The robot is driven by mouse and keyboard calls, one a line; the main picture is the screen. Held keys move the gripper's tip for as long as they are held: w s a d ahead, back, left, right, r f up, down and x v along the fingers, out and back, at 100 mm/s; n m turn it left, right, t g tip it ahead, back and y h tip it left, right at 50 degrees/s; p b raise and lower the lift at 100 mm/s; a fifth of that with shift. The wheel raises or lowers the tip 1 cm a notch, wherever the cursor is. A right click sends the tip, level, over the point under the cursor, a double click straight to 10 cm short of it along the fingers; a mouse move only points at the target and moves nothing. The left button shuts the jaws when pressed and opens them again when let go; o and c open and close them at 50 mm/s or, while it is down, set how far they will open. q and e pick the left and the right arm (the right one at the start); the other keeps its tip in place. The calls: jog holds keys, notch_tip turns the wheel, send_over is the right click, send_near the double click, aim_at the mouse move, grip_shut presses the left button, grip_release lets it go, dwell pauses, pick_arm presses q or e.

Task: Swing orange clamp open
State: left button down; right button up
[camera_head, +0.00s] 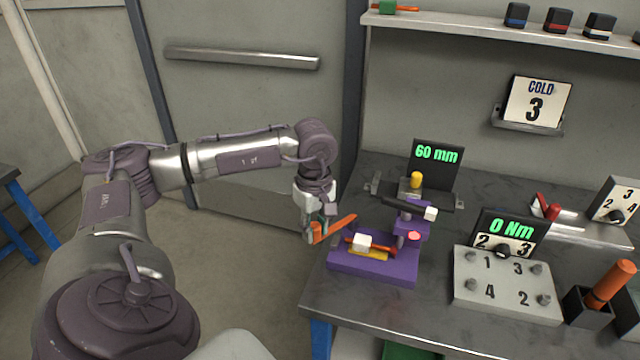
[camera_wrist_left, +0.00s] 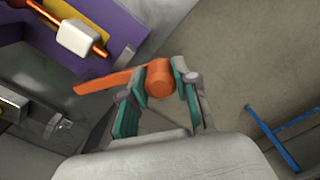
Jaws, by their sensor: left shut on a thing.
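The orange clamp (camera_head: 337,229) is a lever at the left side of the purple fixture (camera_head: 375,267) on the bench. Its arm slopes up to the right, beside the fixture. In the left wrist view the clamp's round orange end (camera_wrist_left: 160,82) sits between the teal finger pads, and its arm (camera_wrist_left: 106,82) reaches left toward the purple base. My left gripper (camera_head: 318,226) is shut on this orange end, at the bench's left edge. Whether the clamp touches the fixture is hard to tell. My right gripper is not in view.
A "60 mm" display (camera_head: 437,155) stands behind the fixture. To the right are a "0 Nm" display (camera_head: 511,227), a numbered grey block (camera_head: 505,285) and an orange-handled tool (camera_head: 610,284) in a black holder. Open floor lies left of the bench. A shelf (camera_head: 480,32) runs above.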

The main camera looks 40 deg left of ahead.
pick_arm(q)
jog(key=c, duration=0.9)
grip_release()
jog(key=shift+o, duration=0.2)
notch_tip(320, 180, up, 12)
